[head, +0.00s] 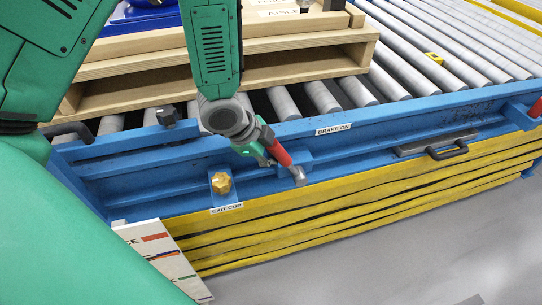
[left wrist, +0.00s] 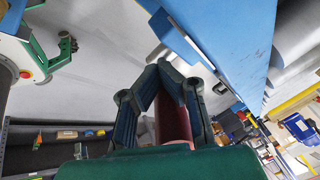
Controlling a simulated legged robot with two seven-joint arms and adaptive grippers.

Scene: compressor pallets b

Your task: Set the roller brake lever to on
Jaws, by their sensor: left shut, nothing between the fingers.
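The roller brake lever (head: 282,156), a red grip with a grey end, slants down to the right across the front of the blue rail (head: 400,118). A "BRAKE ON" label (head: 333,129) is on the rail above and right of it. My left gripper (head: 268,150) is at the upper part of the lever, its fingers partly hidden in the head view. In the left wrist view, the dark fingers of the left gripper (left wrist: 165,70) come together at their tips, with the red lever (left wrist: 173,122) showing behind or beside them. I cannot tell whether they touch it. My right gripper is not seen.
Wooden pallets (head: 300,60) lie on the grey rollers (head: 322,97) behind the rail. A yellow knob (head: 221,183) is left of the lever, and a black handle (head: 447,150) is to the right. Yellow bellows (head: 350,205) run below. Grey floor (head: 400,270) is clear in front.

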